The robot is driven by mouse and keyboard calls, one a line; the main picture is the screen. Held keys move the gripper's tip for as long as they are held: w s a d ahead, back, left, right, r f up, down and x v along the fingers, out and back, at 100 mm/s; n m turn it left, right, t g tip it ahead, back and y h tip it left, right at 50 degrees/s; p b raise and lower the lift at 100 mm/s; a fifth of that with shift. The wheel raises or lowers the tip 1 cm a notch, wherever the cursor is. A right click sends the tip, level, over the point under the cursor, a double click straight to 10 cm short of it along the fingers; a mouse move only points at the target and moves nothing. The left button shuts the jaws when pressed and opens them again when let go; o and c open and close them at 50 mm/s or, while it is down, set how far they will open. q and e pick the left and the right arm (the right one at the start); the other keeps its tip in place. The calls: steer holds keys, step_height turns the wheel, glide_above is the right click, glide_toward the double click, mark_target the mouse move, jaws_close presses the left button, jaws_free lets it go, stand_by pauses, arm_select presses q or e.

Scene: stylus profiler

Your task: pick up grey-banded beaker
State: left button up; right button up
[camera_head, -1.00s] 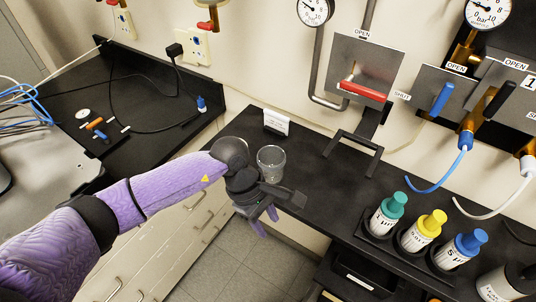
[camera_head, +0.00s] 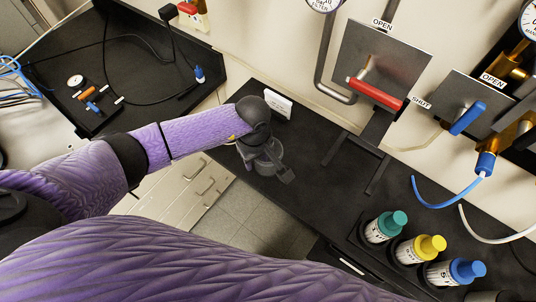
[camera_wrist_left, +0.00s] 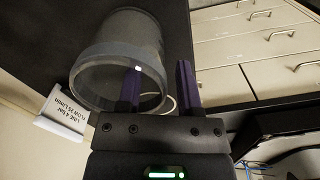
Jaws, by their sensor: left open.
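The grey-banded beaker (camera_wrist_left: 115,62) is clear glass with a grey band and fills the upper left of the left wrist view. In the head view the beaker (camera_head: 274,147) stands on the black counter, mostly hidden by my left gripper (camera_head: 272,172). My left gripper is open, and its two purple fingers (camera_wrist_left: 159,82) show in the wrist view. One finger overlaps the beaker in the picture and the other is past its right side. I cannot tell whether either finger touches the glass. My right gripper is not in view.
A white label card (camera_head: 278,103) stands behind the beaker. A grey panel with a red handle (camera_head: 375,93) and its black stand are to the right. Bottles with green (camera_head: 393,221), yellow and blue caps stand in a rack further right. Drawers (camera_head: 190,190) lie below left.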

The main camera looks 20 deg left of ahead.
arm_select(q)
steer(key=shift+f, duration=0.6)
jaws_close()
steer(key=shift+r, duration=0.15)
step_height(320, 180, up, 10)
steer(key=shift+f, duration=0.1)
stand_by(1.7)
